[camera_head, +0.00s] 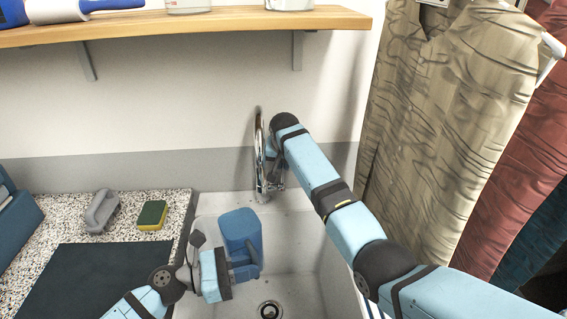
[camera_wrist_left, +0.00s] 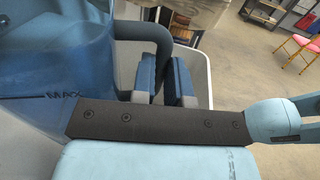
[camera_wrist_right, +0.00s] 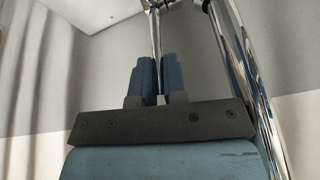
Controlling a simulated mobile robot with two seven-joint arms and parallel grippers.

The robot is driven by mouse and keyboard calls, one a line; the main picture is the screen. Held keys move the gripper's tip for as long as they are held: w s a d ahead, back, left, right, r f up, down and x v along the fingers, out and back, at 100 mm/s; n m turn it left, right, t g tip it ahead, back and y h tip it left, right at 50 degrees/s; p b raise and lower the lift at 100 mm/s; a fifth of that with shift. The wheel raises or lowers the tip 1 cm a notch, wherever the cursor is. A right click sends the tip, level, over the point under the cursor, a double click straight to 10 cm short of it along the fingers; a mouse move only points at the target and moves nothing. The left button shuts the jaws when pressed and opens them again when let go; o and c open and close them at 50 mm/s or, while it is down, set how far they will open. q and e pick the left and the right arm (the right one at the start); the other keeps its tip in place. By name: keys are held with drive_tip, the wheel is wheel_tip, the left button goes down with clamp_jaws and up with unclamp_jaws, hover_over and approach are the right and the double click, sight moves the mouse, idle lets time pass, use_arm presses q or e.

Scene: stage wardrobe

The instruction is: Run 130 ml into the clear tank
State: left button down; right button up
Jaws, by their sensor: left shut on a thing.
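The clear tank (camera_head: 240,228) is a blue see-through vessel held inside the sink, below and left of the tap. In the left wrist view the tank (camera_wrist_left: 50,75) shows a MAX mark; its water level cannot be made out. My left gripper (camera_head: 244,266) is shut on the tank's handle (camera_wrist_left: 160,45). The chrome tap (camera_head: 260,160) stands at the back of the sink. My right gripper (camera_head: 273,155) is beside the tap, and its fingers (camera_wrist_right: 158,78) are closed around a thin chrome lever (camera_wrist_right: 156,40). No water stream can be made out.
The pale sink (camera_head: 300,258) has a drain (camera_head: 269,310) at the bottom. On the speckled counter (camera_head: 60,219) left lie a dark mat (camera_head: 90,275), a sponge (camera_head: 152,215) and a grey-handled brush (camera_head: 102,210). A wooden shelf (camera_head: 190,26) hangs above; clothes (camera_head: 450,100) hang right.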

clamp_jaws()
drive_tip(key=shift+s+f+t, duration=0.25)
drive_tip(key=shift+s+t, duration=0.55)
drive_tip(key=shift+t, duration=0.25)
drive_tip(key=shift+s+f+t, duration=0.2)
drive_tip(key=shift+s+t, duration=0.6)
drive_tip(key=shift+t, duration=0.2)
drive_tip(key=shift+s+f+t, duration=0.25)
drive_tip(key=shift+s+t, duration=0.55)
drive_tip(key=shift+t, duration=0.25)
drive_tip(key=o, duration=0.6)
unclamp_jaws()
